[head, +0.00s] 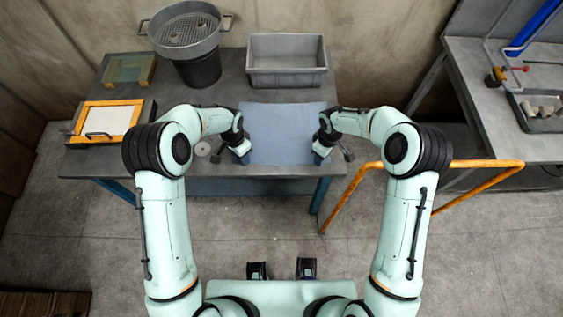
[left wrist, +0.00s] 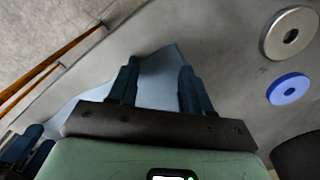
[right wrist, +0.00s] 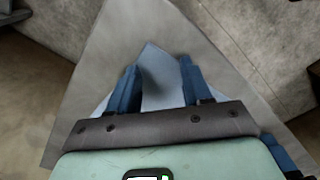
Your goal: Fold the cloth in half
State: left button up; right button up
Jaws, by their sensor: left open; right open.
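A light blue cloth (head: 281,130) lies flat and spread out on the grey table, reaching close to the front edge. My left gripper (head: 240,153) is at the cloth's near left corner. In the left wrist view its open blue fingers (left wrist: 157,85) stand either side of a corner of the cloth (left wrist: 158,68). My right gripper (head: 322,153) is at the near right corner. In the right wrist view its fingers (right wrist: 160,85) are open, with a cloth corner (right wrist: 157,70) between them. I cannot tell whether any finger touches the cloth.
A grey bin (head: 287,80) stands behind the cloth on the table (head: 222,95). A sieve (head: 186,32) on a dark bucket stands back left, and an orange-framed screen (head: 105,120) lies left. A metal ring (left wrist: 290,34) and a blue ring (left wrist: 289,89) lie near my left gripper. An orange rail (head: 350,195) stands right.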

pick_arm(q)
jog(key=shift+f, duration=0.1)
pick_arm(e)
jog(key=shift+f, duration=0.1)
pick_arm(q)
jog(key=shift+f, duration=0.15)
jog(key=shift+c, duration=0.2)
pick_arm(e)
jog(key=shift+f, duration=0.15)
jog(key=shift+c, duration=0.2)
pick_arm(q)
jog(key=shift+s, duration=0.1)
jog(key=c, duration=0.5)
pick_arm(e)
jog(key=shift+s, duration=0.1)
jog(key=c, duration=0.5)
pick_arm(q)
grip_shut()
pick_arm(e)
grip_shut()
